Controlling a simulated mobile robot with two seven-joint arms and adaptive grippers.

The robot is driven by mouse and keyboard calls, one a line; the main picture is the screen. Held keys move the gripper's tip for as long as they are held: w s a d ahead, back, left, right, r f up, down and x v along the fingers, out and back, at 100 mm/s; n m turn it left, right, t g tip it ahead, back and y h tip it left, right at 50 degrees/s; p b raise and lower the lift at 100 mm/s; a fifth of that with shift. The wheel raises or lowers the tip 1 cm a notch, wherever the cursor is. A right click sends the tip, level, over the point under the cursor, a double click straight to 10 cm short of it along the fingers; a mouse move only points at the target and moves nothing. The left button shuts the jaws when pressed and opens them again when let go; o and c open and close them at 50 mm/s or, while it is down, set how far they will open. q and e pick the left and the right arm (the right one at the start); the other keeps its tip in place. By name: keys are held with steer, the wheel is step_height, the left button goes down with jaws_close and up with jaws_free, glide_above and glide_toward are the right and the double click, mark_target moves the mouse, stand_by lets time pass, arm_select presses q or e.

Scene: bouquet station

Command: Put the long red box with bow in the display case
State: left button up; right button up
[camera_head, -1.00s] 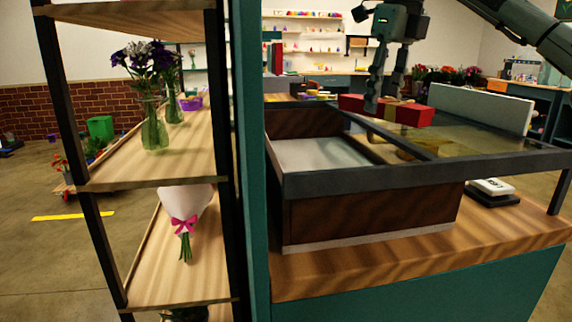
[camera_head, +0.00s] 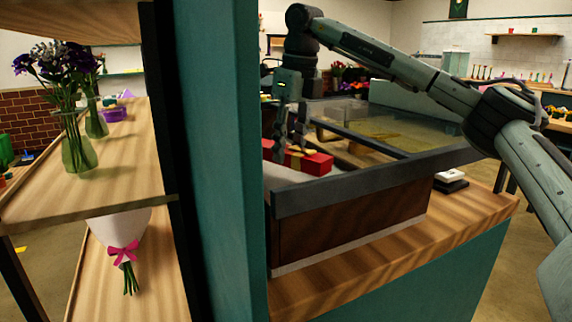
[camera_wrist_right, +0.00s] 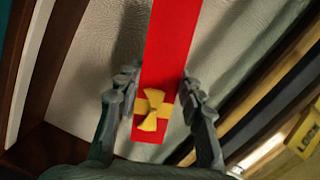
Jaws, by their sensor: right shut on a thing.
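The long red box with a yellow bow (camera_head: 317,163) is between the fingers of my right gripper (camera_head: 290,143), in the open left part of the display case (camera_head: 340,232). In the right wrist view the red box (camera_wrist_right: 171,45) runs away from me over a pale padded floor, with its yellow bow near the fingers. My right gripper (camera_wrist_right: 158,92) is shut on it from both sides. The case's front wall hides the box's underside, so I cannot tell whether it touches the floor. My left gripper is not in view.
The teal post (camera_head: 215,160) stands just left of the case. A wooden shelf (camera_head: 120,180) with flower vases (camera_head: 78,150) and a wrapped bouquet (camera_head: 123,250) is further left. A dark frame bar and glass lid cover the case's right part. A small black-and-white device (camera_head: 450,181) sits on the counter.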

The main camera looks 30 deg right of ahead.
mark_target(290, 150)
step_height(290, 150, down, 4)
steer(key=shift+r, duration=0.15)
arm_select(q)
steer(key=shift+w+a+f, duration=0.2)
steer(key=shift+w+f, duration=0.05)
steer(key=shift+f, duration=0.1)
